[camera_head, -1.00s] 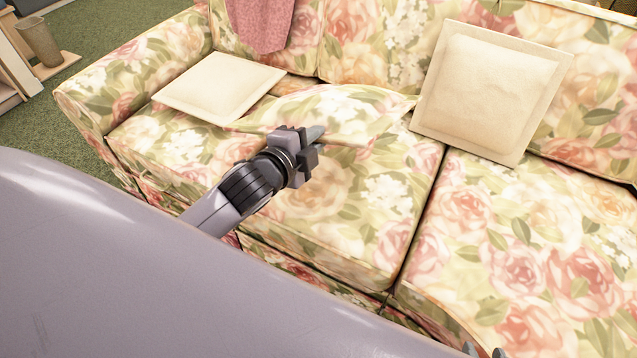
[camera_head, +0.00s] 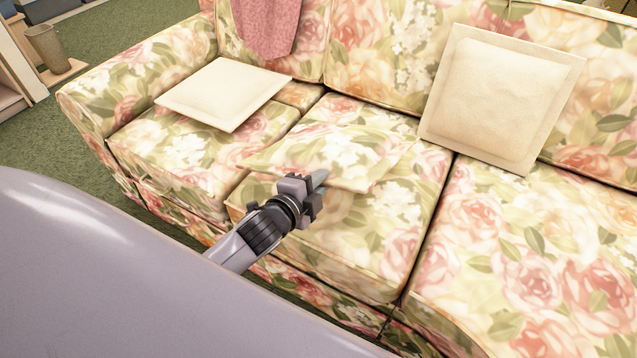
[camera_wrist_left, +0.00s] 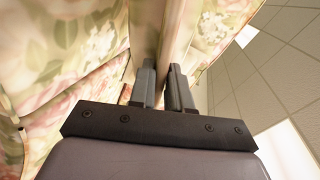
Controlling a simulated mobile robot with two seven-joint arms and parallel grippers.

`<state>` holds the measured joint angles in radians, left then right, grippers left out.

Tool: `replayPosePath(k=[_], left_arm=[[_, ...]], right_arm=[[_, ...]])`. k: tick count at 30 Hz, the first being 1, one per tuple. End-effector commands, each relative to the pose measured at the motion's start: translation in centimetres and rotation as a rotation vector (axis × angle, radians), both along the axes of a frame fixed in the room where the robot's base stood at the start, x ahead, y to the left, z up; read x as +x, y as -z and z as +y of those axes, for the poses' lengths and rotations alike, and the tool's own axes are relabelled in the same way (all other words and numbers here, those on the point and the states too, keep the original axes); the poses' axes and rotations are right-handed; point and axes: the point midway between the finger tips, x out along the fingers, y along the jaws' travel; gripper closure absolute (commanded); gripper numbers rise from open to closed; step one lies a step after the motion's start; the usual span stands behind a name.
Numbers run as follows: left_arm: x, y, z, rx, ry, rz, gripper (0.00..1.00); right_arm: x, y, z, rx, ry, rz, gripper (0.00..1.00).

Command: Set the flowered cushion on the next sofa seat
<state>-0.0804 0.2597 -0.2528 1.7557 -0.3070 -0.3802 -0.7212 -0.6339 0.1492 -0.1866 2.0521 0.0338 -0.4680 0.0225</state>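The flowered cushion (camera_head: 335,152) has the same rose print as the sofa, so its outline is hard to pick out. It lies over the middle sofa seat (camera_head: 365,250); I cannot tell whether it rests on the seat or hangs just above it. My left gripper (camera_head: 318,183) is shut on the cushion's near edge. In the left wrist view the fingers (camera_wrist_left: 162,88) pinch the cushion's edge (camera_wrist_left: 178,35) between them. The left seat (camera_head: 180,160) and right seat (camera_head: 530,260) are on either side. My right gripper is out of view.
A cream cushion (camera_head: 223,93) lies on the left seat. Another cream cushion (camera_head: 500,97) leans on the backrest near the middle and right seats. A pink cloth (camera_head: 265,25) hangs over the backrest. The front of the right seat is bare.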

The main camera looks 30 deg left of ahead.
Motion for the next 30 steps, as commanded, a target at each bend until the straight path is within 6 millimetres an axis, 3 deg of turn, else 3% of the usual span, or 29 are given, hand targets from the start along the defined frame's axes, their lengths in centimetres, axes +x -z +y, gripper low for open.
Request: replayPosePath(k=[1, 2, 14, 20, 30], left_arm=[[0.0, 0.0, 0.0, -0.001, 0.0, 0.001, 0.67], [0.0, 0.0, 0.0, -0.001, 0.0, 0.001, 0.57], [-0.4, -0.2, 0.0, 0.0, 0.0, 0.001, 0.57], [-2.6, -0.9, 0.2, -0.002, 0.001, 0.003, 0.57], [-8.0, -2.4, 0.7, -0.001, 0.0, 0.002, 0.57]], right_arm=[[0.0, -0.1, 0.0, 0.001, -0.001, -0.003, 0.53], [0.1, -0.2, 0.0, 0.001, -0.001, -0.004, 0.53], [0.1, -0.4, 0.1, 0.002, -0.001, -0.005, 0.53], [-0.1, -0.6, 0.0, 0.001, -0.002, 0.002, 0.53], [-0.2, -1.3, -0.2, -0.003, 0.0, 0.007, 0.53]])
